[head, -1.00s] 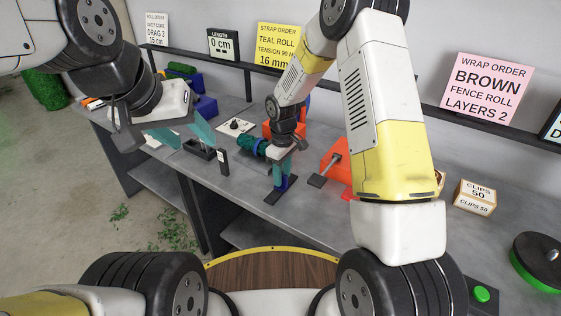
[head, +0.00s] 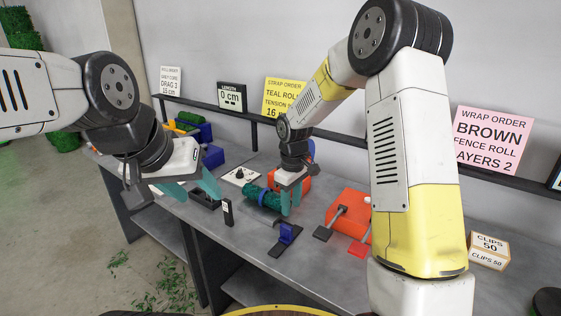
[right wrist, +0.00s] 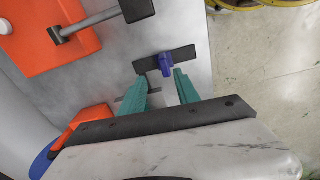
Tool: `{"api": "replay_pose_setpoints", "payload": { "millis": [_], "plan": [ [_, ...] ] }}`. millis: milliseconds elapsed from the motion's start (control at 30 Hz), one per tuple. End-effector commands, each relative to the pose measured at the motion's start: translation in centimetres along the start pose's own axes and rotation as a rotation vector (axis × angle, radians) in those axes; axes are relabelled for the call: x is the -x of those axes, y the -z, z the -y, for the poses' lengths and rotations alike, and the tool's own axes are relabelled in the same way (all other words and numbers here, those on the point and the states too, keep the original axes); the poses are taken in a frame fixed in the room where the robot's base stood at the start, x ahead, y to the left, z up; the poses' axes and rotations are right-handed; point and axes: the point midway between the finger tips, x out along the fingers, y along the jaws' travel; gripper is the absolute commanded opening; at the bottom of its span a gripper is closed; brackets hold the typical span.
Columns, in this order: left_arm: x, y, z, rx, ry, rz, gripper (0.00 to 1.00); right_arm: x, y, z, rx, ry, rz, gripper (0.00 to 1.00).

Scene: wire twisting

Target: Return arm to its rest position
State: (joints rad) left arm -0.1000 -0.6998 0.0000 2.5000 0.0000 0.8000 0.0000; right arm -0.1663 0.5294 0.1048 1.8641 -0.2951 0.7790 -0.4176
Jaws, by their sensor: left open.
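My left gripper (head: 190,188) is open, with its teal fingers apart over the left part of the bench, near a black stand. Its fingers look empty. My right gripper (head: 291,199) is beside the dark green roll (head: 262,195), and I cannot tell whether they touch. In the right wrist view the right gripper (right wrist: 162,88) has its two teal fingers apart with nothing held between them. A blue clamp piece (head: 288,233) on a dark base plate stands in front of the right gripper, apart from it. It also shows in the right wrist view (right wrist: 166,64) beyond the fingertips.
An orange device (head: 349,212) with a lever stands right of the right gripper. A clips box (head: 489,250) is at the far right. A small black-and-white post (head: 228,212) stands between the grippers. Order signs, including a pink one (head: 491,140), line the rear rail.

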Motion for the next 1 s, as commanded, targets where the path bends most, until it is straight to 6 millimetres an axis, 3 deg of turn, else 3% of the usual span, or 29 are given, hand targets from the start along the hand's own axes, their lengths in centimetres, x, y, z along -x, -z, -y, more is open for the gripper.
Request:
{"api": "replay_pose_setpoints", "payload": {
  "millis": [200, 500, 633, 800, 1000],
  "plan": [
    [0.0, 0.0, 0.0, 0.000, 0.000, 0.000, 0.52, 9.2, -4.9, 0.7, -0.194, -0.058, -0.111, 0.38],
    [0.0, 0.0, 0.0, 0.000, 0.000, 0.000, 0.52, 18.1, -13.1, 4.7, -0.482, -0.095, -0.292, 0.38],
    [0.0, 0.0, 0.0, 0.000, 0.000, 0.000, 0.52, 20.4, -16.6, 7.2, -0.601, -0.095, -0.381, 0.38],
    [0.0, 0.0, 0.0, 0.000, 0.000, 0.000, 0.52, 21.7, -20.0, 10.2, -0.727, -0.083, -0.484, 0.38],
    [0.0, 0.0, 0.0, 0.000, 0.000, 0.000, 0.52, 22.0, -21.8, 12.0, -0.800, -0.069, -0.548, 0.38]
  ]
}}
